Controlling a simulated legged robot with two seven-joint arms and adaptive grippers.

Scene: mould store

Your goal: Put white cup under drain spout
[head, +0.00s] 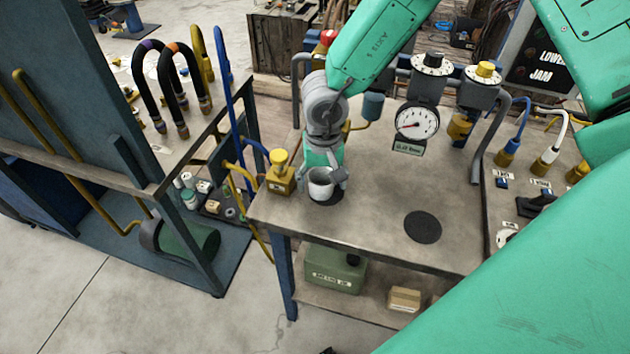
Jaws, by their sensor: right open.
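The white cup (320,189) stands upright on a dark round patch at the left side of the metal bench, in the head view. My right gripper (326,172) reaches down from above at the cup. Its jaws are open, with one grey finger beside the cup's right side. I cannot tell whether the finger touches it. A yellow valve block (280,178) stands just left of the cup. I cannot make out clearly which fitting is the drain spout; pipework behind the gripper is partly hidden by my arm. My left gripper is not in view.
The metal bench (360,222) has free room around a black round pad (423,227). A pressure gauge (417,121) stands at the back. A blue-framed rack with hoses (172,85) is at left. A green box (335,272) sits on the lower shelf.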

